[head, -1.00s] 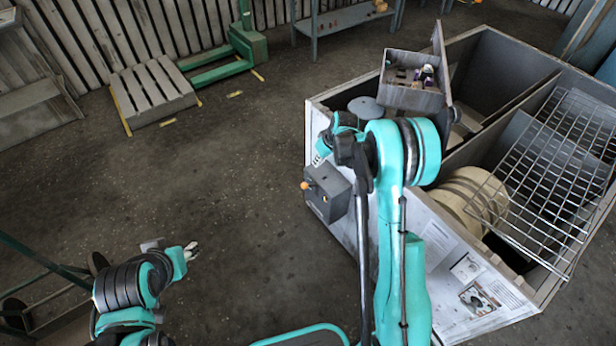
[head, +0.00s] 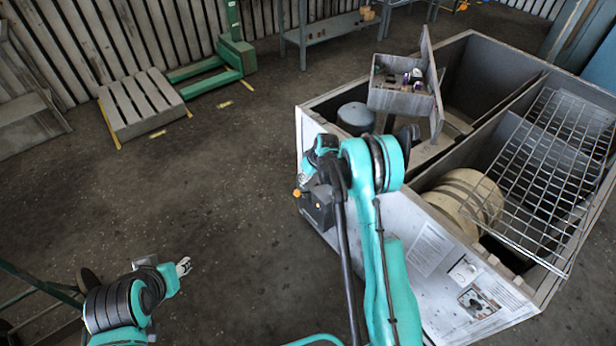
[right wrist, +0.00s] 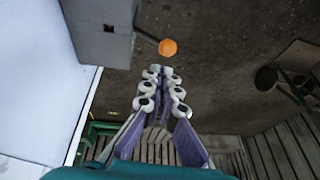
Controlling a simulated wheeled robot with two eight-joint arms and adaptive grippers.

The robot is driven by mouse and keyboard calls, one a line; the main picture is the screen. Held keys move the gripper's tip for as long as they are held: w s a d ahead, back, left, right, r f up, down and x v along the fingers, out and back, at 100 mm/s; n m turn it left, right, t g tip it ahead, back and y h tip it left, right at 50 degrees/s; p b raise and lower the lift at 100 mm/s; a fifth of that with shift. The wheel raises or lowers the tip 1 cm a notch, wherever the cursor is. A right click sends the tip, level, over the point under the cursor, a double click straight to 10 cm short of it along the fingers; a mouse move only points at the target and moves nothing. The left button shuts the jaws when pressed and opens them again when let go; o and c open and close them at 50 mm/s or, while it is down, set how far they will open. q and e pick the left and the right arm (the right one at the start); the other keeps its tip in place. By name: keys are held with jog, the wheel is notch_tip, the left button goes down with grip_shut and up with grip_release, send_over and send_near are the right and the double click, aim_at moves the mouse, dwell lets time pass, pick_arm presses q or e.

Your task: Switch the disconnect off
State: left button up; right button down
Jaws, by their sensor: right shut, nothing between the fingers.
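The disconnect is a grey box (head: 318,212) on the left side of the white blower housing. Its lever ends in an orange knob (head: 296,193) at the box's left. In the right wrist view the box (right wrist: 98,28) is at the top left, and the lever sticks out from it to the orange knob (right wrist: 168,47). My right gripper (right wrist: 160,72) is shut and empty, its fingertips just below the knob in that picture; contact is unclear. In the head view my right arm partly covers the box. My left gripper (head: 184,266) is over the floor, away from the housing; its fingers are too small to judge.
The open housing (head: 299,140) holds a wire rack (head: 560,170), beige rolls (head: 455,200) and a small box of parts (head: 400,98). A pallet (head: 140,103) and a green pallet jack (head: 235,55) stand at the back left.

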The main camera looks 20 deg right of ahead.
aim_at(295, 195)
jog(key=x, duration=0.2)
jog(key=b+x, duration=0.1)
jog(key=x, duration=0.1)
jog(key=s+b+x, duration=0.1)
jog(key=x, duration=0.1)
jog(key=shift+w+a+f, duration=0.1)
jog(key=shift+a+f, duration=0.05)
jog(key=shift+a, duration=0.1)
jog(key=shift+a+f+h+b, duration=0.3)
jog(key=shift+a+f+b, duration=0.05)
jog(key=shift+a, duration=0.05)
jog(key=shift+f, duration=0.1)
jog(key=shift+s+a+f+h, duration=0.2)
jog(key=shift+s+a+h, duration=0.05)
jog(key=shift+a+h, duration=0.05)
jog(key=shift+s+a+f+b, duration=0.1)
jog(key=shift+a+f+b, duration=0.2)
jog(key=shift+f+b, duration=0.3)
notch_tip(295, 195, down, 16)
jog(key=a+t+h+b, duration=0.1)
jog(key=a+b, duration=0.1)
jog(key=shift+s+a+b, duration=0.2)
jog(key=shift+s+b, duration=0.1)
jog(key=shift+s, duration=0.15)
